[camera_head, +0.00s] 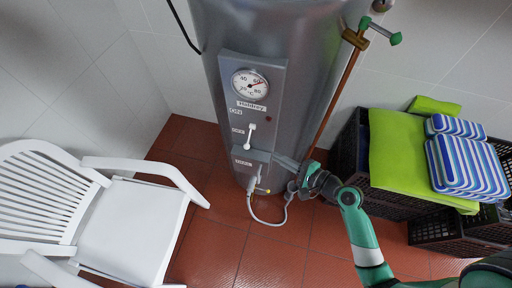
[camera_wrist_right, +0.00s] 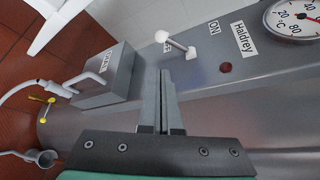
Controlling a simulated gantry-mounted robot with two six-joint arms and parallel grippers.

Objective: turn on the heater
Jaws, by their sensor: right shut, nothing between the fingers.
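The heater (camera_head: 290,60) is a tall grey metal cylinder with a flat control panel. The panel bears a dial gauge (camera_head: 250,84) and a switch (camera_head: 249,137) with a white handle; both also show in the wrist view, the dial (camera_wrist_right: 296,18) cut by the edge and the switch (camera_wrist_right: 177,44) near an ON label. My right gripper (camera_head: 277,158) is shut and empty, at the right of the panel, lower than the switch. In the wrist view its fingertips (camera_wrist_right: 165,74) point toward the switch, seemingly a small gap away. Contact cannot be judged. My left gripper is out of view.
A small box (camera_head: 250,163) with a plugged white cable (camera_head: 262,218) juts from the lower panel. A copper pipe (camera_head: 335,105) runs down the heater's right side. A white chair (camera_head: 130,225) stands left; black crates (camera_head: 400,205) with green and striped towels stand right.

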